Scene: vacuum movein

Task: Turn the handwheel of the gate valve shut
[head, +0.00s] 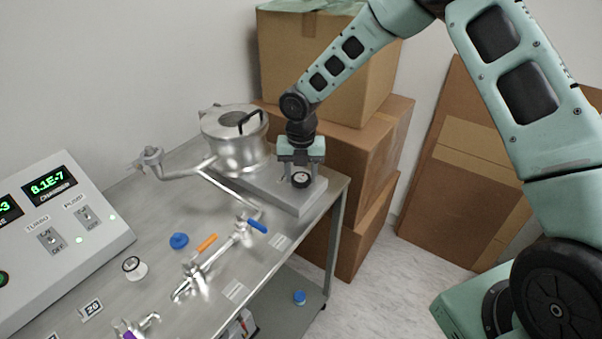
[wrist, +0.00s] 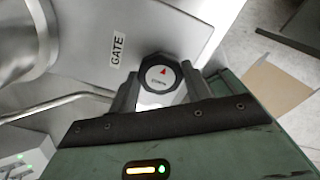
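The gate valve's handwheel (wrist: 161,74) is a small black knob with a white face and a red arrow, which points toward the top of the wrist view. In the head view the handwheel (head: 300,180) sits at the right end of the valve's flat grey body (head: 310,196), beside a "GATE" label (wrist: 118,50). My gripper (wrist: 158,88) is over the handwheel, with one finger on each side of it. The fingers are close around its rim; whether they press on it is hard to see. The lettering on its face is too small to read surely.
A steel chamber (head: 236,140) with a black handle stands left of the valve on the metal bench (head: 150,205). Cardboard boxes (head: 350,140) stand close behind my gripper. A control panel (head: 60,230) stands at left.

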